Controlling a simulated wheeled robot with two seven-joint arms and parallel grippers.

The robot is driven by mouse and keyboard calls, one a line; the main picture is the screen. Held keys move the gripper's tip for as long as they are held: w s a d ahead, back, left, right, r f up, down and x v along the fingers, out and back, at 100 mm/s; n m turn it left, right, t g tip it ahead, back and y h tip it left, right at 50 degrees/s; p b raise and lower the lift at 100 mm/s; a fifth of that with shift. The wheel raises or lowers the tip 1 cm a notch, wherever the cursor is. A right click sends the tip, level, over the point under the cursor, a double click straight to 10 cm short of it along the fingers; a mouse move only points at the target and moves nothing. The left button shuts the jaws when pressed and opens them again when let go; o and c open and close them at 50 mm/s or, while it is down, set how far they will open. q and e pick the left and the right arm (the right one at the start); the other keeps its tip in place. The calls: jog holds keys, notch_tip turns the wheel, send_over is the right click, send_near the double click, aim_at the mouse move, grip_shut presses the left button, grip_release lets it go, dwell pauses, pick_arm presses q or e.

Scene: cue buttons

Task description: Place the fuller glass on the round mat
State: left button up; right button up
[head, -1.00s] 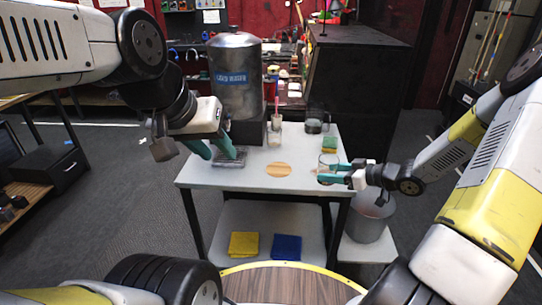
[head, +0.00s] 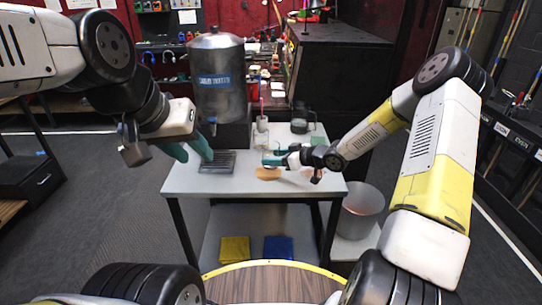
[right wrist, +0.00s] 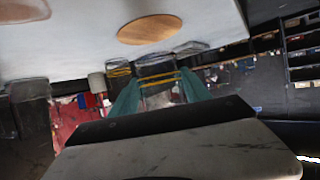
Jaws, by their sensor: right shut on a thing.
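The round wooden mat (head: 268,174) lies on the white table (head: 205,184); it also shows in the right wrist view (right wrist: 149,29). My right gripper (head: 277,156) is just behind and above the mat. In the right wrist view its teal fingers (right wrist: 158,88) are shut on a clear glass (right wrist: 157,70). Yellow bands show across or through this glass; its fill level is unclear. In the head view the gripper largely hides it. My left gripper (head: 190,148) is open and empty, with its fingers apart beside the dark drip tray (head: 217,162).
A metal dispenser (head: 216,80) stands behind the tray. A small container with a stick (head: 262,124) and a dark glass jug (head: 303,119) stand at the back. A bin (head: 361,208) is right of the table.

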jog(key=shift+w+a, duration=0.2)
jog(key=shift+a, duration=0.05)
jog(key=f, duration=0.3)
jog(key=shift+w+a, duration=0.2)
jog(key=shift+a, duration=0.15)
jog(key=shift+f, duration=0.3)
jog(key=shift+f, duration=0.15)
jog(key=o, duration=1.6)
